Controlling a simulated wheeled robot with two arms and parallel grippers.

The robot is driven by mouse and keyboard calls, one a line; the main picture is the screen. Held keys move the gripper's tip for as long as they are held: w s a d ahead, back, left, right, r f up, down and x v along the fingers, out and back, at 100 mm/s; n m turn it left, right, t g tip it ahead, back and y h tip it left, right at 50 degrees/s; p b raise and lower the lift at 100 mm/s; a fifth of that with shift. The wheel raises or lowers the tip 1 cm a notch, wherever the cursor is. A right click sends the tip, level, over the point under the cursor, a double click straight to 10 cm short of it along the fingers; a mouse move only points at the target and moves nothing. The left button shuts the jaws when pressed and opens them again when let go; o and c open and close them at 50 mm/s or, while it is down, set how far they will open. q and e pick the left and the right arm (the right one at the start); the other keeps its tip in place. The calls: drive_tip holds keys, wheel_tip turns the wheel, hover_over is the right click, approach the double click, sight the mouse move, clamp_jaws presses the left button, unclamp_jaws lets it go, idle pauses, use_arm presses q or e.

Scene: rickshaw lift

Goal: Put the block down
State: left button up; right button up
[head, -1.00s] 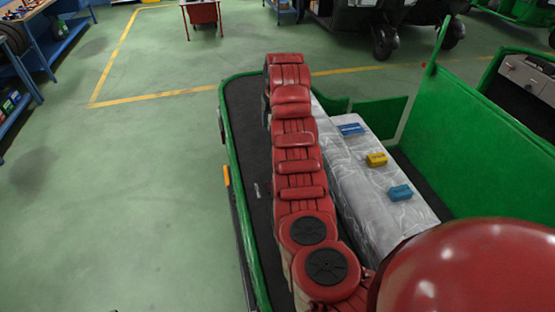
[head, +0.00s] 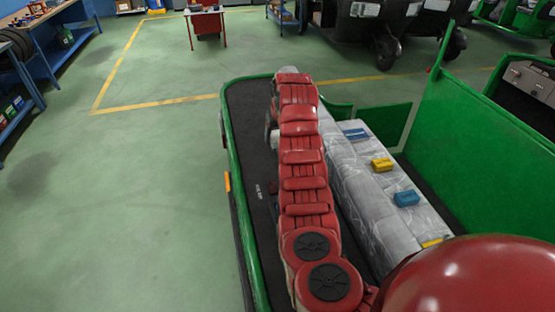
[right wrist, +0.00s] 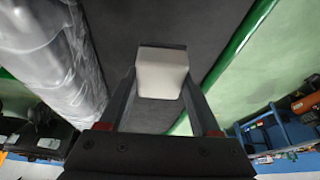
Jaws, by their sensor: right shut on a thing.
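A pale, whitish block (right wrist: 162,70) is between the two dark fingers of my right gripper (right wrist: 160,92) in the right wrist view. The gripper is shut on it. Behind the block is the dark floor (head: 247,112) of the green rickshaw. I cannot tell whether the block touches that floor. In the head view my red right arm reaches forward over the rickshaw, and a small whitish part shows at its left side near the far end. The arm hides most of the gripper and the block there. My left gripper is not in view.
A grey, plastic-wrapped seat (head: 372,192) runs along the right of the arm. A green panel (head: 478,130) stands further right. Green floor is clear to the left.

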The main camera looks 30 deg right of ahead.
sight(276, 161)
wheel_tip(276, 161, down, 8)
drive_tip(key=p, duration=0.3)
drive_tip(key=shift+s, duration=0.15)
drive_tip(key=shift+f, duration=0.2)
drive_tip(key=shift+f, duration=0.2)
drive_tip(key=o, duration=1.4)
drive_tip(key=shift+o, duration=0.2)
drive_tip(key=shift+r, duration=0.1)
